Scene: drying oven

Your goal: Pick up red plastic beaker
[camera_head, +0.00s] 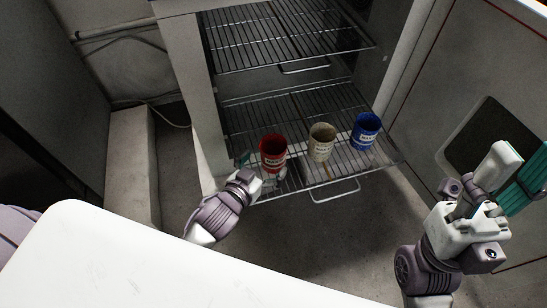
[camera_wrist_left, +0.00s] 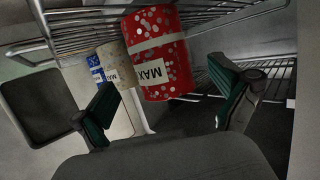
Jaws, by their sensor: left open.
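The red plastic beaker (camera_head: 273,152) stands at the front left of the lower wire shelf (camera_head: 300,178). In the left wrist view the red beaker (camera_wrist_left: 160,55) has pale spots and a white label, and appears inverted. My left gripper (camera_head: 262,178) is at the shelf's front edge, just in front of the beaker. In the wrist view its green-padded fingers (camera_wrist_left: 170,108) are spread wide, with the beaker ahead between them and nothing gripped. My right gripper (camera_head: 515,172) is raised at the far right, away from the shelf; its jaw opening is unclear.
A beige beaker (camera_head: 321,142) and a blue beaker (camera_head: 365,131) stand right of the red one on the same shelf. An empty wire rack (camera_head: 285,35) is above. Oven side walls bound the shelf. A white surface (camera_head: 130,265) fills the lower left.

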